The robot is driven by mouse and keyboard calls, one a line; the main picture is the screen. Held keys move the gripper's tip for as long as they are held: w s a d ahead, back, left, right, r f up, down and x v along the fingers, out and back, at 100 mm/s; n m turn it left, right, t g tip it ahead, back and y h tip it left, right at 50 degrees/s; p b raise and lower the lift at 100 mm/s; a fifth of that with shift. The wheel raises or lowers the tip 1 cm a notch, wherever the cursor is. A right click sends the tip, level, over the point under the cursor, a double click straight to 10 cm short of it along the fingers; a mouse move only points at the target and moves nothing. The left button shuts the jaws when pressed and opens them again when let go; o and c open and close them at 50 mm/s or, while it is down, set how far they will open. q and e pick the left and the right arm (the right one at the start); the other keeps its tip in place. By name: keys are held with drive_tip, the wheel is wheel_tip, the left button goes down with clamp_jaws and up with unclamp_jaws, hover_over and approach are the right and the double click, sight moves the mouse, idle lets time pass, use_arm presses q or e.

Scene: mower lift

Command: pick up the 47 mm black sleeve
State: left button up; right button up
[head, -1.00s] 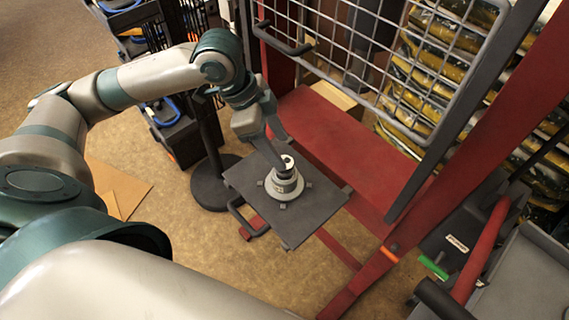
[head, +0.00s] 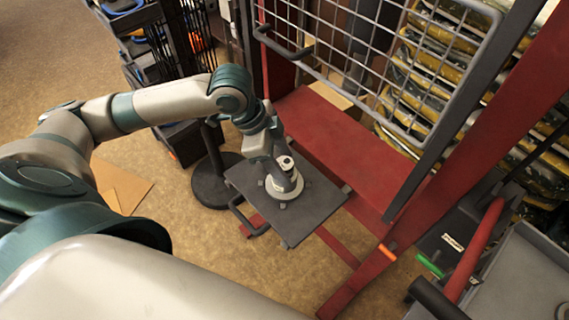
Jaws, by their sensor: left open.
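A small round stack (head: 284,188) of pale grey and white stepped parts stands on a dark square plate (head: 310,212). My left gripper (head: 279,174) is open and comes down from above at the upper left of the stack. Its fingers are low beside the upper part of the stack and hide part of it. I cannot tell whether they touch the sleeve. My right gripper is out of view.
A red frame with a wire mesh panel (head: 400,70) rises right behind the plate. A black stand with a round foot (head: 210,185) is at the left. A grey cart (head: 520,280) is at the lower right.

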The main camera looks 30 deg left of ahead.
use_arm(q)
drive_tip(key=shift+w+d+f, duration=0.1)
drive_tip(key=shift+d+f, duration=0.05)
drive_tip(key=shift+f, duration=0.25)
clamp_jaws()
drive_tip(key=shift+r, duration=0.1)
